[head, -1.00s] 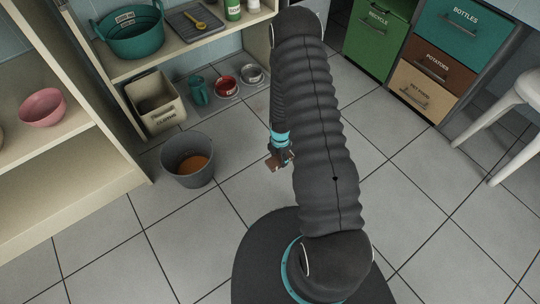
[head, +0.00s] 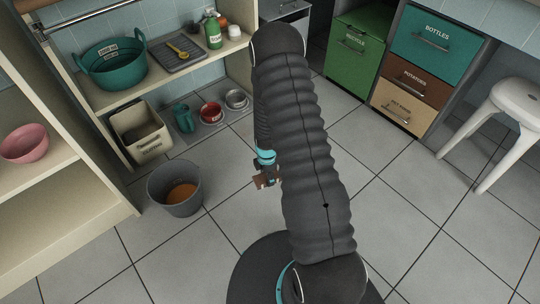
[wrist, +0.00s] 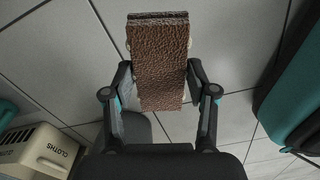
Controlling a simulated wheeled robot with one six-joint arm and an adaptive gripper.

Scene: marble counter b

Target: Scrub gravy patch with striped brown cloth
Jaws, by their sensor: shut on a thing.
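My gripper (head: 268,172) hangs beside my arm above the grey tiled floor in the head view. It is shut on a brown cloth (head: 260,181), which shows small there. In the wrist view the brown cloth (wrist: 160,62) is a folded, rough-textured pad between the two fingers. I cannot make out clear stripes on it. No gravy patch shows in either view.
A grey bucket (head: 163,198) with something orange inside stands on the floor at left. A cream cloths bin (head: 141,144) and a shelf unit (head: 180,75) stand behind it. Drawers (head: 414,88) and a white stool (head: 497,135) are at right. Open floor lies between.

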